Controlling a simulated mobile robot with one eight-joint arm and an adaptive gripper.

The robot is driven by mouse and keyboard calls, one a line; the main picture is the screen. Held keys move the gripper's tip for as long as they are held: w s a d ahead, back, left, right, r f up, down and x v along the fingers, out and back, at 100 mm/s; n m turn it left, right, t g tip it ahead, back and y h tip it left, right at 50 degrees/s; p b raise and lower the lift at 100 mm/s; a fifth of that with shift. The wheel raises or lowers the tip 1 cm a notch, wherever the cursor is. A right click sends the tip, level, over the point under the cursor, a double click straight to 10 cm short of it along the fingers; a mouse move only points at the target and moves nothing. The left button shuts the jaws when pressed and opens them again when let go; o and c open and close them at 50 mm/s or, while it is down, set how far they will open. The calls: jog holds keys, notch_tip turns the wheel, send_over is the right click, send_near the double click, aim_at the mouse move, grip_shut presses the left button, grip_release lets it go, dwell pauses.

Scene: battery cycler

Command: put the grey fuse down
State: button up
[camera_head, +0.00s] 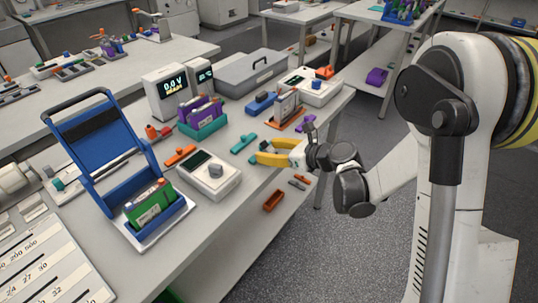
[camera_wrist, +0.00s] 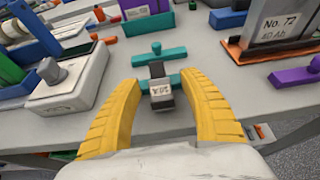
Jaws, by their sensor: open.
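My gripper (camera_wrist: 158,80) is open, its two yellow fingers spread over the front part of the bench. A small dark grey fuse (camera_wrist: 161,96) with a white label reading 20A stands between the fingers, with gaps on both sides. A teal bar runs just behind it; I cannot tell whether the fuse touches it. In the head view my gripper (camera_head: 268,153) is low over the bench's right edge, and the fuse cannot be made out there.
A teal T-shaped piece (camera_wrist: 158,53) lies just beyond the fuse. A white device with a grey knob (camera_wrist: 68,85) is to the left. A battery labelled No. 72 (camera_wrist: 282,25) stands in an orange-edged holder at the right. The bench's front edge is close.

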grip_shut()
jog(key=shift+r, duration=0.2)
